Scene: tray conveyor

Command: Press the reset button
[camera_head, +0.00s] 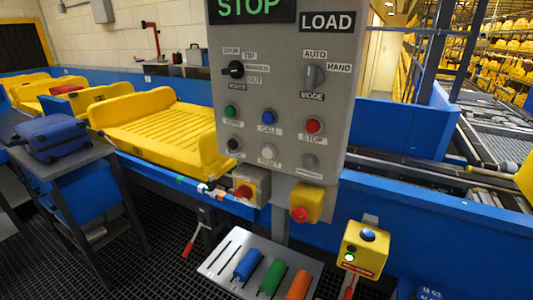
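The grey control panel (285,183) stands upright in the middle of the view. The reset button (267,151) is a round white button low on its face, with a small label under it that seems to read RESET. Above are a green button (230,111), a blue CALL button (269,116) and a red STOP button (313,125). The display (250,9) at the top reads STOP in green. Neither of my grippers is in view.
Yellow trays (160,125) line the blue conveyor behind. A blue suitcase (50,138) lies on a stand at left.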

